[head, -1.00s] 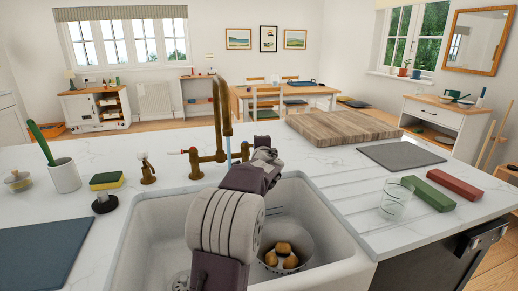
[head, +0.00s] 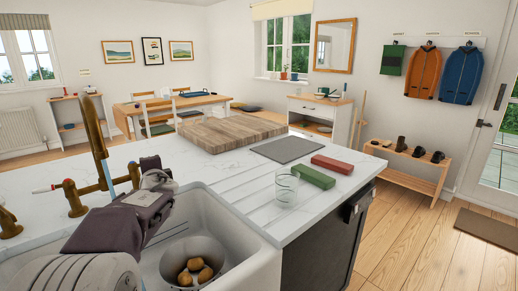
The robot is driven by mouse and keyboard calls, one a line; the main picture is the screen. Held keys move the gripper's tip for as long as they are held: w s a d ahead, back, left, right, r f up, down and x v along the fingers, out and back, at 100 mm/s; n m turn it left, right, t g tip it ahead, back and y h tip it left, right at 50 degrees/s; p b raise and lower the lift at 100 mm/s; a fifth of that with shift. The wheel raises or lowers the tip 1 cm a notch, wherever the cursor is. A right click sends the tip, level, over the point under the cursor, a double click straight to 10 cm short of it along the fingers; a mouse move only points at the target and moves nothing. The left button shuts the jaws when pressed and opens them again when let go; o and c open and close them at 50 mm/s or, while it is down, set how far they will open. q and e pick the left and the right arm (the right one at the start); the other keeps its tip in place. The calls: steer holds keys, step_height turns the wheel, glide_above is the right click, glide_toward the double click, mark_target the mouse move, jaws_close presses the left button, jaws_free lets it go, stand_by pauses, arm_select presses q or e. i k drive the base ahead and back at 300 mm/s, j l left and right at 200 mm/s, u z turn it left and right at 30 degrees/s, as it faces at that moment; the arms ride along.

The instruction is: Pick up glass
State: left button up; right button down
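The clear glass (head: 287,188) stands upright on the white worktop, right of the sink, at the edge of the grooved drainer. A green block (head: 310,176) lies just behind it to the right, with a red block (head: 331,164) beyond. One of my arms reaches over the sink from the lower left. No gripper fingers can be made out on it, and it is well left of the glass, apart from it. No second arm shows.
The white sink (head: 243,236) holds a metal colander (head: 214,247) with several potatoes. A brass tap (head: 98,150) stands behind my arm. A grey mat (head: 286,149) and wooden board (head: 230,132) lie behind the glass. The worktop's right edge drops to wooden floor.

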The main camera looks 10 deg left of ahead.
mark_target(287, 189)
steer(key=k+l, duration=0.35)
steer(key=l, duration=0.15)
steer(key=k+l, duration=0.4)
steer(key=l, duration=0.15)
